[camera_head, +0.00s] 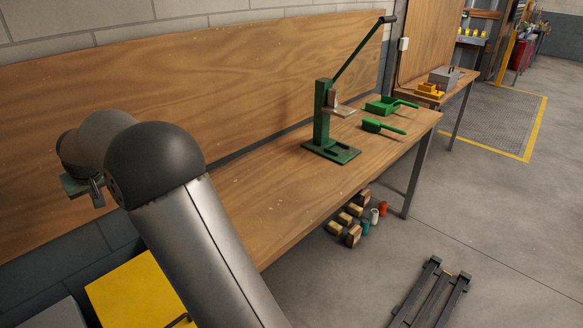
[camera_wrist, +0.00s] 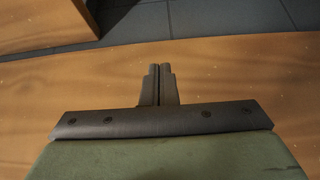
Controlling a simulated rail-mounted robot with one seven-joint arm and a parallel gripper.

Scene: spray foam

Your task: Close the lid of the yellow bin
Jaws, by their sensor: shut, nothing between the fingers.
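The yellow bin (camera_head: 130,290) shows at the bottom left of the head view as a flat yellow panel with a dark handle-like part at its lower edge. My arm covers its right side and the picture edge cuts it off, so I cannot tell how far its lid is open. My gripper (camera_head: 97,192) is at the left of the head view, above and behind the bin in the picture, apart from it. In the wrist view my gripper (camera_wrist: 160,70) is shut and empty, with wood behind the fingers. The bin is not visible there.
A wooden workbench (camera_head: 265,215) runs along the wall, bearing a green lever press (camera_head: 322,120) and green brushes or pans (camera_head: 382,127). A grey box-like thing (camera_head: 55,315) is beside the bin at left. Small blocks (camera_head: 353,235) lie below the bench. Open floor is at right.

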